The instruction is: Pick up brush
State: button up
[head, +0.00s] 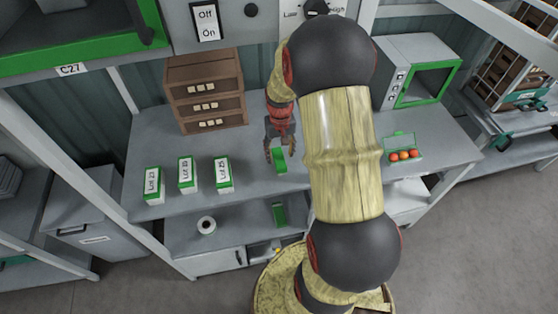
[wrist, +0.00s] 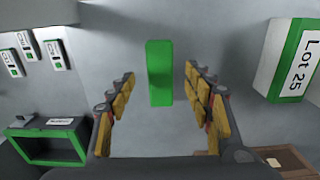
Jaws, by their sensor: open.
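A green oblong object, which looks like the brush, lies on the grey worktop in the head view (head: 280,160), left of my arm. In the wrist view the green object (wrist: 159,72) lies lengthwise between the lines of my two fingers, with clear space on both sides. My gripper (head: 279,153) is open and just above it, pointing down. It also shows in the wrist view (wrist: 159,78) with its yellow-padded fingers spread and nothing held. The object's bristles are not visible.
Three Lot boxes (head: 187,174) stand to the left, one also at the right of the wrist view (wrist: 288,62). A brown drawer unit (head: 205,92) stands behind. A green tray of tomatoes (head: 401,142) and a green-framed oven (head: 417,72) are right. Another green object (head: 279,213) sits on the lower shelf.

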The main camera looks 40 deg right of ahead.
aim_at(280, 160)
notch_tip(280, 160, down, 5)
jog(key=shift+f, duration=0.2)
jog(key=c, duration=0.4)
jog(key=c, duration=0.9)
jog(key=shift+r, duration=0.15)
jog(key=shift+r, duration=0.5)
jog(key=shift+s+a+r, duration=0.15)
jog(key=shift+s+r, duration=0.05)
jog(key=shift+r, duration=0.4)
jog(key=shift+s+a+r, duration=0.1)
jog(key=shift+s+r, duration=0.1)
jog(key=shift+r, duration=0.4)
jog(key=s+a, duration=0.4)
jog(key=s, duration=0.3)
jog(key=s+a, duration=0.5)
jog(key=s, duration=0.2)
jog(key=shift+s, duration=0.3)
